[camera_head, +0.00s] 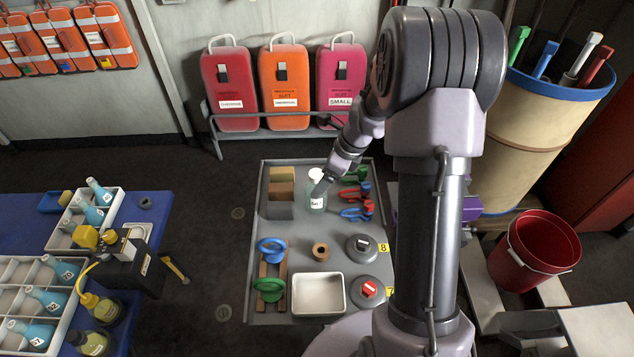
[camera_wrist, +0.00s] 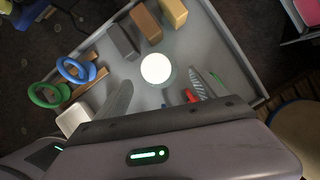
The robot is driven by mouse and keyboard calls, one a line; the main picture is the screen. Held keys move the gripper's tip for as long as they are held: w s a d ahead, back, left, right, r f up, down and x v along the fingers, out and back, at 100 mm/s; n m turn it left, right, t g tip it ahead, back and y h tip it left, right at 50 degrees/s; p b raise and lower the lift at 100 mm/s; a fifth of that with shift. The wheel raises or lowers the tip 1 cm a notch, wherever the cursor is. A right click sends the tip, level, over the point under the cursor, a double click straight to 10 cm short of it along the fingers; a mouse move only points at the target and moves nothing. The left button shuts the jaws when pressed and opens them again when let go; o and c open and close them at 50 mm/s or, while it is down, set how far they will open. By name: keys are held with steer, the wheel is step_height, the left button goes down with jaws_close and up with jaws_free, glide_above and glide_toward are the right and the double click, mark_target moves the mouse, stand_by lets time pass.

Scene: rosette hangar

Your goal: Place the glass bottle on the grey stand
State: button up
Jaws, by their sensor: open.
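A glass bottle (camera_head: 318,201) with a white cap and a pale label stands upright on the grey tray table (camera_head: 300,168). From above, its round white top (camera_wrist: 156,68) shows in the wrist view. My gripper (camera_head: 322,188) is open at the bottle. In the wrist view its two fingers (camera_wrist: 157,92) are spread, one on either side of the white top, with gaps showing. Which thing is the grey stand is not certain; a grey block (camera_head: 278,211) sits left of the bottle, and two round grey pieces (camera_head: 361,249) lie nearer, by yellow number tags.
Brown and tan blocks (camera_head: 281,189) stand behind the grey block. Red and blue clamps (camera_head: 356,213) lie close right of the bottle. Blue and green rings (camera_head: 270,249), a small brown ring (camera_head: 320,251) and a white tray (camera_head: 318,293) occupy the front.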

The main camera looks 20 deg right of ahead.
steer(key=s+a+r+n+p, duration=0.1)
steer(key=s+a+r+n, duration=0.25)
steer(key=r, duration=0.55)
steer(key=s+a+r+n, duration=0.3)
steer(key=a+r+n, duration=0.15)
steer(key=r, duration=0.35)
steer(key=s+a+r+n+t, duration=0.1)
steer(key=s+a+r+n, duration=0.1)
steer(key=s+n, duration=0.3)
steer(key=s+a+r+n, duration=0.2)
steer(key=s+a+n, duration=0.1)
steer(key=s+n, duration=0.2)
steer(key=s+a+r+n+t+h, duration=0.1)
steer(key=s+a+r+n, duration=0.2)
steer(key=s, duration=0.5)
steer(key=shift+n+t, duration=0.3)
steer(key=shift+n, duration=0.6)
